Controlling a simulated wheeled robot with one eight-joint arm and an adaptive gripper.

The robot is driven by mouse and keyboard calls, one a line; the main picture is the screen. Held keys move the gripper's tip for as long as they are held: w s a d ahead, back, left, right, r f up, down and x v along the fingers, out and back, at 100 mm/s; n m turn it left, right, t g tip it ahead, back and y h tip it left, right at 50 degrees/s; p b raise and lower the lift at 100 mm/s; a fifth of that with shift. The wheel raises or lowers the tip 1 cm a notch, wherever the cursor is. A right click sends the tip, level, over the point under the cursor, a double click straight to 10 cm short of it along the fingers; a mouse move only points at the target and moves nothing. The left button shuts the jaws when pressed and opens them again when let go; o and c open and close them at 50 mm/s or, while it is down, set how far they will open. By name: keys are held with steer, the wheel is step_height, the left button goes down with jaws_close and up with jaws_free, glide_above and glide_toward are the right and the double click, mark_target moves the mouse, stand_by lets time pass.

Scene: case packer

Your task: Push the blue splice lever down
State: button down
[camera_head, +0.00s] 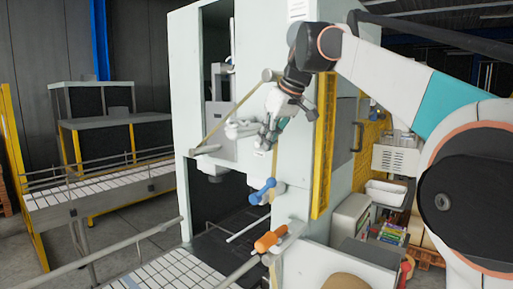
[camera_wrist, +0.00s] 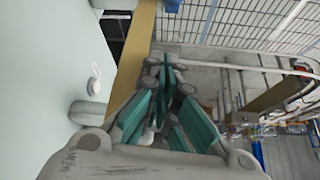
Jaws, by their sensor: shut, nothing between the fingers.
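The blue splice lever (camera_head: 262,191) sticks out from the pale machine's front edge, with a rounded knob at its end. My gripper (camera_head: 268,142) is above the lever in the head view, apart from it, with its fingers pointing down. In the wrist view my gripper (camera_wrist: 163,72) shows its teal-padded fingers closed together with nothing between them. The lever cannot be made out in the wrist view.
An orange handle (camera_head: 270,239) sits below the blue lever. A tan web (camera_head: 236,108) runs over rollers beside my gripper and shows in the wrist view (camera_wrist: 138,45). The machine (camera_head: 188,90) stands close by.

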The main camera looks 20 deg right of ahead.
mark_target(264, 187)
steer(key=p+x, duration=0.1)
steer(key=x, duration=0.8)
steer(key=s, duration=0.1)
steer(key=s+d, duration=0.1)
steer(key=s, duration=0.1)
steer(key=shift+s+d+f+p, duration=0.3)
steer(key=shift+w+f, duration=0.15)
steer(key=shift+f, duration=0.05)
